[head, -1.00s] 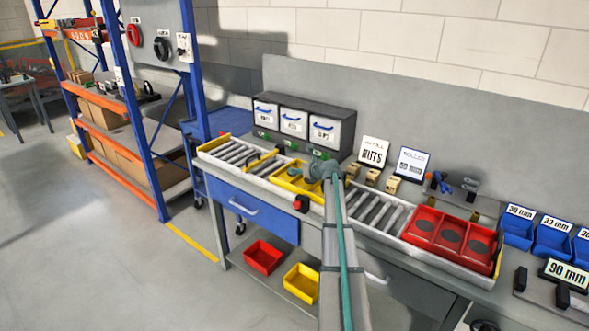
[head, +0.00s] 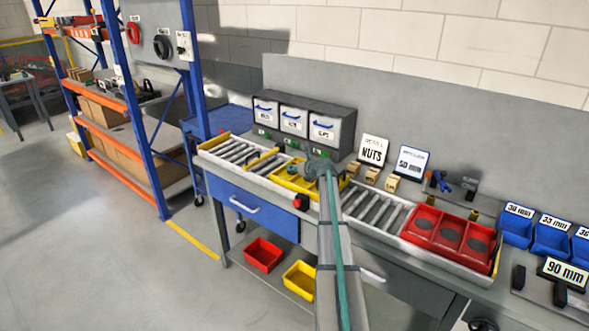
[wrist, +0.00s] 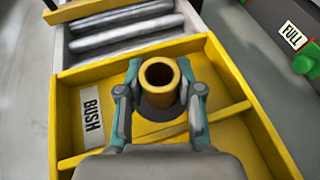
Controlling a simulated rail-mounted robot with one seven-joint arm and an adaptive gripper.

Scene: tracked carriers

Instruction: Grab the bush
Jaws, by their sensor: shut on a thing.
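The bush is a brass-coloured hollow cylinder (wrist: 159,84), upright with its open bore facing the wrist camera. My gripper (wrist: 160,95) has its two teal fingers closed on the bush's sides, one at left and one at right. The bush is over or in a compartment of the yellow carrier (wrist: 228,72), whose label (wrist: 92,116) reads BUSH; I cannot tell if it still touches the floor. In the head view the yellow carrier (head: 283,183) sits on the roller track, and my wrist hides the bush.
Grey rollers (head: 375,210) run right to a red three-part carrier (head: 449,235). White bins (head: 294,121) stand behind the track. A red button (head: 301,202) is on the front edge. Blue bins (head: 553,237) stand at far right.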

